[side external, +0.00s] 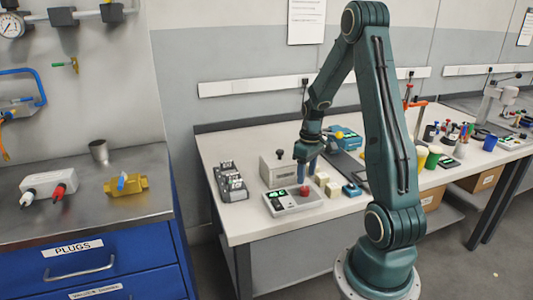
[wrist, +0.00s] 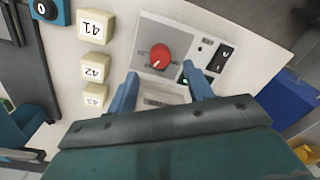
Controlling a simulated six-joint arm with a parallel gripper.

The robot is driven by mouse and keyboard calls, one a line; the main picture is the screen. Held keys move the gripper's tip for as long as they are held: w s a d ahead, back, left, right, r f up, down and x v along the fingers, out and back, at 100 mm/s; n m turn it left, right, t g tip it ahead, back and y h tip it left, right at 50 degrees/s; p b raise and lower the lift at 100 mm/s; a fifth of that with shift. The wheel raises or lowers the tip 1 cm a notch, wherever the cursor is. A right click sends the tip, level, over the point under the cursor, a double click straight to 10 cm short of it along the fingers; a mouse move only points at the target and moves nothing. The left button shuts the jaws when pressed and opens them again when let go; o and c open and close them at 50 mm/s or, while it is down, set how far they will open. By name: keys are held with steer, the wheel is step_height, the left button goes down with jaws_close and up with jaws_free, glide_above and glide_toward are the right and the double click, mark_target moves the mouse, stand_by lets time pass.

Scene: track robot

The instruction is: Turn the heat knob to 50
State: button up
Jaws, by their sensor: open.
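The red heat knob (wrist: 158,54) sits on a grey plate of a light control box in the wrist view, with a small pale pointer mark on it. Its scale figures are too small to read. In the side view the red knob (side external: 304,190) tops the light box (side external: 291,203), which has a small dark display with green. My gripper (wrist: 160,72) has its two blue fingers spread apart and empty, one on each side and just short of the knob in the picture. In the side view my gripper (side external: 304,174) hangs pointing down over the box. Its exact height is unclear.
Cream blocks marked with numbers, such as 41 (wrist: 94,28) and 42 (wrist: 94,66), stand beside the box. A grey switch unit (side external: 230,183) and a beige box (side external: 278,168) stand close by on the white bench.

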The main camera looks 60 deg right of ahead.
mark_target(305, 188)
steer(key=shift+a+f, duration=0.1)
steer(key=shift+f, duration=2.45)
steer(key=shift+c, duration=0.2)
steer(key=c, duration=0.9)
